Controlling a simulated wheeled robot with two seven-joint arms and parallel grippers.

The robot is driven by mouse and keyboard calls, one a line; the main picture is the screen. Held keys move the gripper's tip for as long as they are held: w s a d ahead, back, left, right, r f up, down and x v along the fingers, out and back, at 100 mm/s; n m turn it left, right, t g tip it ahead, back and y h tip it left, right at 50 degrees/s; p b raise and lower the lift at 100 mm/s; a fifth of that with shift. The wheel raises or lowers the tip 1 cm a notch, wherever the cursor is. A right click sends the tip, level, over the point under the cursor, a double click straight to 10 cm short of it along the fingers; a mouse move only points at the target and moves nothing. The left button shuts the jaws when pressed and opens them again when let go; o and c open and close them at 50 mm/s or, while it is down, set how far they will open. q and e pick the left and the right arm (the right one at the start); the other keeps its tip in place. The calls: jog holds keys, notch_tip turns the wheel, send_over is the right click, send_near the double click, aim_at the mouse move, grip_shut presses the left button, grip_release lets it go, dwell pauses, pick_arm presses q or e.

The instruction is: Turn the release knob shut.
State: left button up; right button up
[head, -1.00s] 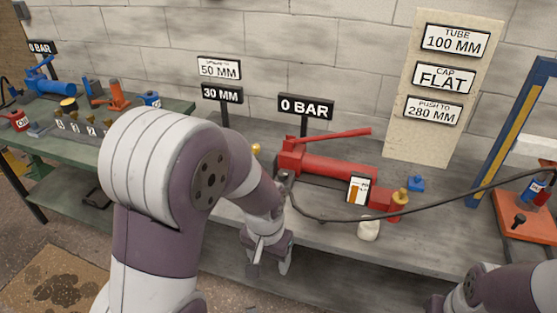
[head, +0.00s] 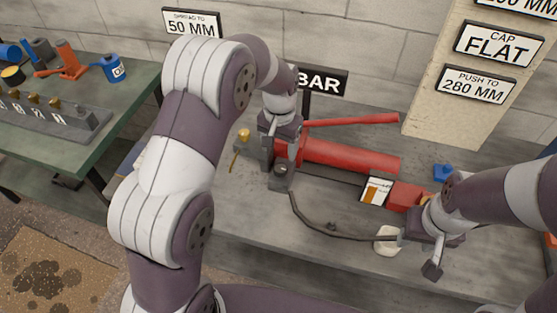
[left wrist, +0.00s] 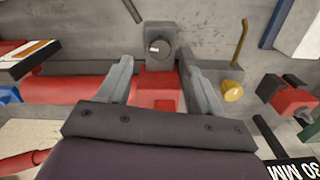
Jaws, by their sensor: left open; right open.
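The release knob (left wrist: 155,47) is a small dark round knob with a pale mark, on a grey block at the end of the red pump (left wrist: 65,90). In the head view the knob (head: 283,170) shows just below my left gripper (head: 279,152), and the red pump (head: 345,157) extends to the right. In the left wrist view my left gripper (left wrist: 157,66) is open, its fingers on either side of the pump's end, with the knob beyond the tips. Contact cannot be told. My right gripper (head: 416,254) is open over the bench's front right, by a pale object (head: 388,240).
A black hose (head: 325,228) curves from the pump's end towards my right gripper. A red lever (head: 355,120) lies above the pump. A brass piece (head: 244,135) stands left of it, and a blue part (head: 443,172) at right. The bench front (head: 250,215) is bare.

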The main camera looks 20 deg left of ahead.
aim_at(280, 169)
pick_arm(q)
jog(key=f, duration=0.9)
jog(key=shift+w, duration=0.3)
jog(key=c, duration=1.1)
